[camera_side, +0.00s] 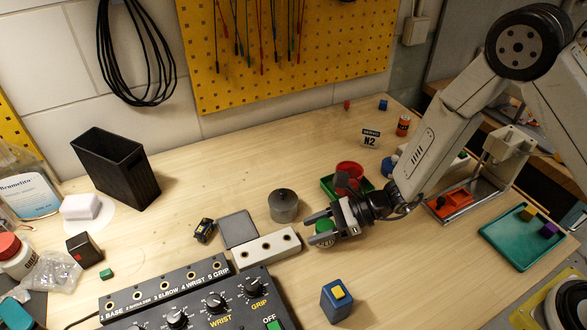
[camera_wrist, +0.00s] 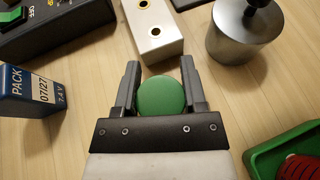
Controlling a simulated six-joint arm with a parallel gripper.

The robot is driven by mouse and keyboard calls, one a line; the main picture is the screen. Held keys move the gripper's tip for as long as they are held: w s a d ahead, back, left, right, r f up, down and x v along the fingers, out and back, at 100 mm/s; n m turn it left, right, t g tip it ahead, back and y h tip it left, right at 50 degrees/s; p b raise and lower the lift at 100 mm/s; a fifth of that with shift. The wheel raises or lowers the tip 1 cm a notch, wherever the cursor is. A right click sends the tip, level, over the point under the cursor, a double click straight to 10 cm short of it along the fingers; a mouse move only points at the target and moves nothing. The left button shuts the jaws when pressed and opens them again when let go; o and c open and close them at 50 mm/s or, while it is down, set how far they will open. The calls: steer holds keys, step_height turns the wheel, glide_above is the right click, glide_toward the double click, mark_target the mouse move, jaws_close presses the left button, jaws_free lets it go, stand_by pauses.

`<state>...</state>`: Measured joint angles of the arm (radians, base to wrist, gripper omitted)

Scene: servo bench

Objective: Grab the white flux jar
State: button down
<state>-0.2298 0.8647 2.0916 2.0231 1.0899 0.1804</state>
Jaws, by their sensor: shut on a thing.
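My gripper (camera_side: 312,229) is low over the bench, and its jaws are shut on a round green-topped thing (camera_side: 324,226). In the wrist view its smooth green disc-like top (camera_wrist: 161,96) sits between the two fingers of my gripper (camera_wrist: 160,64). Its sides are mostly hidden by the fingers, so I cannot tell whether its body is white or whether it is the flux jar. A white container with a red lid (camera_side: 9,246) stands at the far left edge, well away from my gripper; I cannot read its label.
A white block with holes (camera_side: 267,247) and a grey knobbed cylinder (camera_side: 284,206) stand close by, left of my gripper. A blue battery pack (camera_side: 337,301) is in front. A green tray (camera_side: 327,186) with red things lies behind. The control box (camera_side: 190,300) fills the front left.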

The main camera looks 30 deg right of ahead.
mark_target(317, 226)
steer(key=shift+r, duration=0.1)
steer(key=shift+r, duration=4.9)
steer(key=shift+w+a, duration=0.1)
